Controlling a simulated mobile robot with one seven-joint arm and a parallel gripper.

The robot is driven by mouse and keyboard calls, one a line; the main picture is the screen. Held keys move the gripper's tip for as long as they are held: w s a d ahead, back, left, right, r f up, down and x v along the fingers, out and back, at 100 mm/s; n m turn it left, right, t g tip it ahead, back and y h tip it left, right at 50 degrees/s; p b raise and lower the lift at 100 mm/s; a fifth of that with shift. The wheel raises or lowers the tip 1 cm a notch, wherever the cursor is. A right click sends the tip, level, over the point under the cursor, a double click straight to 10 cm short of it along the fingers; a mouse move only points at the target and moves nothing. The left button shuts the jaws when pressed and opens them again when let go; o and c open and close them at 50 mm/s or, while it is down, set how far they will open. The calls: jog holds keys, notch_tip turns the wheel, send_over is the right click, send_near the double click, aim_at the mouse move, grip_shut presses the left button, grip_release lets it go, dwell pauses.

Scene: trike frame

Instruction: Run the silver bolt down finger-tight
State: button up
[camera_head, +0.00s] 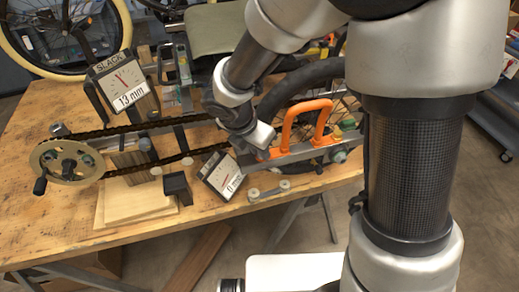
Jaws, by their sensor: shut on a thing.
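My gripper (245,148) reaches down from the upper right to the left end of the grey frame bar (300,153), beside the orange handles. It is shut on a small part there, which I take to be the silver bolt. The jaws and wrist hide most of that part, so its thread and how far it is in do not show. The bar runs right to a greenish axle nut (340,156) at the wheel (300,85). The chain (150,127) runs from the tan chainring (66,162) toward my gripper.
A slack gauge (122,82) reads 13 mm. A second dial (221,175) stands just below my gripper, close to it. Orange handles (302,125) rise just right of it. A small silver link-shaped tool (268,190) lies near the front edge of the wooden table (40,225).

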jog(key=shift+s+f, duration=0.1)
jog(key=shift+f, duration=0.05)
jog(key=shift+m+g+h, duration=0.3)
jog(key=shift+m+g, duration=0.1)
jog(key=shift+m, duration=0.6)
jog(key=shift+a+f+m, duration=0.1)
jog(key=shift+m, duration=0.8)
jog(key=shift+w+m+g+h, duration=0.25)
jog(key=shift+m+g, duration=0.25)
jog(key=shift+m, duration=0.4)
jog(key=shift+m+g, duration=0.3)
jog(key=shift+m, duration=0.5)
jog(key=o, duration=0.5)
jog(key=shift+h, duration=0.25)
jog(key=shift+o, duration=0.6)
jog(key=shift+w, duration=0.1)
